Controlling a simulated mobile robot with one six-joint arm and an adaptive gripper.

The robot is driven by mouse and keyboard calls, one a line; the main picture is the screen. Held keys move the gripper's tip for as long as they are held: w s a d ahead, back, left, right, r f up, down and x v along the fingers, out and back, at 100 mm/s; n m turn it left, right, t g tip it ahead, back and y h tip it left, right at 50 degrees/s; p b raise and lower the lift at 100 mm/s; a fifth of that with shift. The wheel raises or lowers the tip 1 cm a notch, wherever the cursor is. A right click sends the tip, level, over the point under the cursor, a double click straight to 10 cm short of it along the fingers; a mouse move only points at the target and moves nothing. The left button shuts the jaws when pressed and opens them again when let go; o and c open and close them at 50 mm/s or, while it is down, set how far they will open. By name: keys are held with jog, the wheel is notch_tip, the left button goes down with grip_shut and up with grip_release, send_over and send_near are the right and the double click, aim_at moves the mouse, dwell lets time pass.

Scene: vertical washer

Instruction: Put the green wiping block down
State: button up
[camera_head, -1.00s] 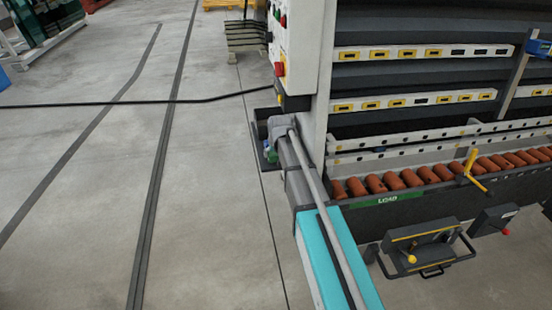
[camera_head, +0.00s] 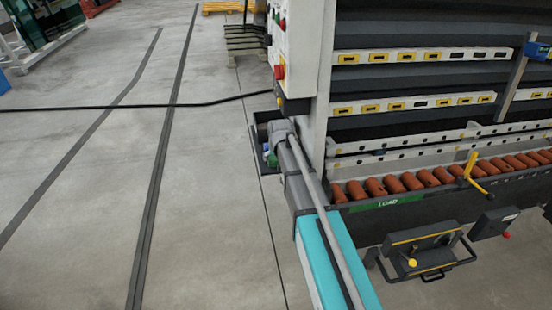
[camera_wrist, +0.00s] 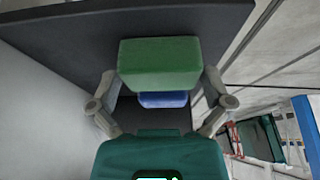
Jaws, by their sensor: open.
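The green wiping block (camera_wrist: 160,62) is in the upper middle of the wrist view, in front of a dark flat surface. My gripper (camera_wrist: 160,80) is open, with one finger on each side of the block's lower part. I cannot tell whether the fingers touch it. A blue part (camera_wrist: 163,99) shows just below the block. In the head view, a small green patch (camera_head: 272,160) shows at the dark tray (camera_head: 257,123) beside the washer. The end of my arm hides much of that tray.
The washer's control panel (camera_head: 284,45) stands just above the tray, with a red button (camera_head: 279,72). Orange rollers (camera_head: 400,182) run along the right. A black cable (camera_head: 130,105) crosses the open floor at the left.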

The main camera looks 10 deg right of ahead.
jog(key=shift+r, duration=0.15)
jog(key=p+v, duration=1.1)
jog(key=v, duration=0.1)
dwell(0.5)
dwell(0.6)
jog(key=s+f+g, duration=0.1)
jog(key=s+g, duration=0.3)
jog(key=s, duration=2)
jog(key=shift+s+f+g, duration=0.2)
jog(key=shift+g, duration=0.1)
notch_tip(320, 180, up, 4)
jog(key=p, duration=0.4)
jog(key=shift+r+p, duration=0.15)
jog(key=shift+p, duration=0.2)
